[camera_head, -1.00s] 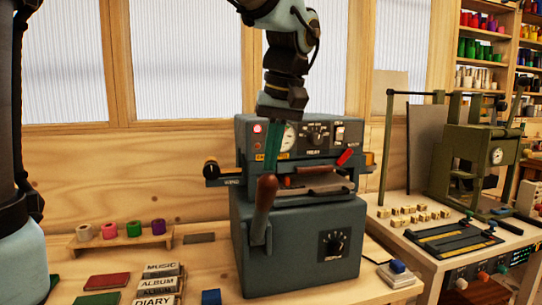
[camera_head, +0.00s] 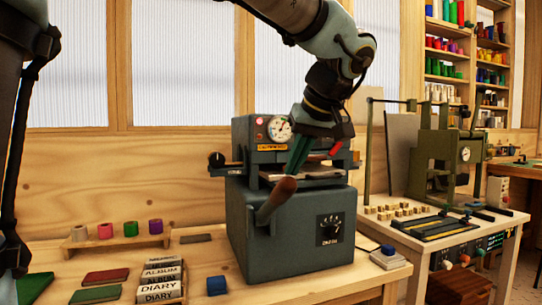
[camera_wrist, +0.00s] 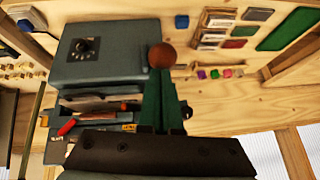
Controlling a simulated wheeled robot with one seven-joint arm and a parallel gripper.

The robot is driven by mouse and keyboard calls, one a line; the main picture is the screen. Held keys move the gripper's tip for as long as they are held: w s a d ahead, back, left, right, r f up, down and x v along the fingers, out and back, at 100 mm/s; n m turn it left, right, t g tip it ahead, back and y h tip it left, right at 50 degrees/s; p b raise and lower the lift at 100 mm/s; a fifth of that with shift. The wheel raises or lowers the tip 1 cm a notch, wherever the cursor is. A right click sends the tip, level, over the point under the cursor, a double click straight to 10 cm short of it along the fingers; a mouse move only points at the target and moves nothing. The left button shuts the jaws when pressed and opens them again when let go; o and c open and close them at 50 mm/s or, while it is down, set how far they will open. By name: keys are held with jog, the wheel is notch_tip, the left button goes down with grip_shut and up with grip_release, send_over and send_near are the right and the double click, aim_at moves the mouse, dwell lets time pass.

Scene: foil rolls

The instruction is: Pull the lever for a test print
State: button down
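The grey-blue press (camera_head: 290,230) stands on the wooden bench, with a gauge on top and a dial on its front. It is at upper left in the wrist view (camera_wrist: 110,55). Its lever has a brown handle (camera_head: 275,198), which slants down left from its thick end. The handle shows nearly end-on as a round brown knob in the wrist view (camera_wrist: 162,55). My gripper (camera_head: 291,172) comes from the upper right, its green fingers close together at the handle's thick end. They appear shut on it, the contact partly hidden by the knob.
A rack of coloured foil rolls (camera_head: 130,231) and stacked labelled books (camera_head: 160,280) are on the left of the bench. A small blue block (camera_head: 216,285) lies in front of the press. A green press (camera_head: 450,155) stands on the right-hand table.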

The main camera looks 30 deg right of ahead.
jog(key=s+f+t+b, duration=0.2)
jog(key=f+b, duration=0.6)
jog(key=b, duration=0.4)
jog(key=s+f+t+b, duration=0.2)
jog(key=s+f+b, duration=0.3)
jog(key=f+b, duration=0.3)
jog(key=shift+a+f+b, duration=0.4)
jog(key=shift+a+b, duration=0.05)
jog(key=shift+b, duration=1.5)
jog(key=shift+w+a+f, duration=0.1)
jog(key=shift+w+f, duration=0.05)
jog(key=shift+f, duration=0.05)
jog(key=p+v, duration=0.2)
jog(key=v, duration=0.9)
jog(key=shift+s+r+t, duration=0.2)
jog(key=shift+s+t, duration=0.1)
jog(key=shift+a, duration=0.1)
